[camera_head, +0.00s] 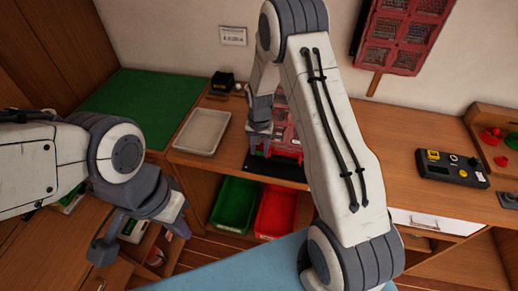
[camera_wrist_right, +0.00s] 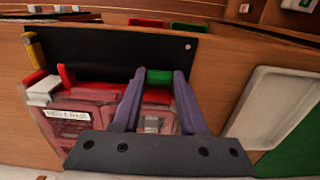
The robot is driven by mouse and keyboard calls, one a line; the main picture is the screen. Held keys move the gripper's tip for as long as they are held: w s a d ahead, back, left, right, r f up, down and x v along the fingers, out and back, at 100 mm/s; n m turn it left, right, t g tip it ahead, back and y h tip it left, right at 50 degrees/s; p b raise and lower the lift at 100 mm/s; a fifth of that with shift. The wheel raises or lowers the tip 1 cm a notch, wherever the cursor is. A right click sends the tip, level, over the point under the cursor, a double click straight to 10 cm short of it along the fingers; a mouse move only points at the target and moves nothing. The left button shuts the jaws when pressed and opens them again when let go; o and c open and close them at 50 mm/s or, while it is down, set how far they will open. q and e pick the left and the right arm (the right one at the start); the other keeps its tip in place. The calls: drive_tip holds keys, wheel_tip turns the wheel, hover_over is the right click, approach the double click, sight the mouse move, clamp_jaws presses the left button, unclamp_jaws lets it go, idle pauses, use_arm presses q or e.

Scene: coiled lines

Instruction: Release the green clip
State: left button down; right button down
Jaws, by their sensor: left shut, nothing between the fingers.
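The green clip (camera_wrist_right: 160,77) sits at the top edge of a red fixture (camera_wrist_right: 95,115), on the border of a black mat. My right gripper (camera_wrist_right: 158,76) has its two fingertips on either side of the clip in the right wrist view. I cannot tell whether the fingers press on it. In the head view my right gripper (camera_head: 258,148) is at the red fixture (camera_head: 285,135), largely hidden by my arm, and the clip is not clear. My left gripper (camera_head: 104,250) is shut and empty, low at the left, away from the fixture.
The black mat (camera_wrist_right: 120,50) lies under the fixture. A red clip (camera_wrist_right: 66,76) and a white part (camera_wrist_right: 42,90) are on its left. A pale tray (camera_head: 202,131) lies beside it. Green (camera_head: 235,204) and red (camera_head: 276,212) bins stand below. A control box (camera_head: 450,168) is at right.

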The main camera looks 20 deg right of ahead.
drive_tip(key=shift+s+f+b, duration=0.1)
drive_tip(key=shift+f+b, duration=0.2)
drive_tip(key=shift+b, duration=0.45)
drive_tip(key=shift+s+a+t+h+b, duration=0.15)
drive_tip(key=shift+t+h+b, duration=0.15)
drive_tip(key=shift+t+b, duration=0.2)
drive_tip(key=shift+r, duration=0.15)
drive_tip(key=shift+c, duration=2.2)
unclamp_jaws()
drive_tip(key=shift+r, duration=0.5)
wheel_tip(320, 180, up, 9)
drive_tip(key=b, duration=0.2)
drive_tip(key=shift+s+a+r, duration=0.2)
drive_tip(key=shift+s+a, duration=0.1)
drive_tip(key=shift+s, duration=0.1)
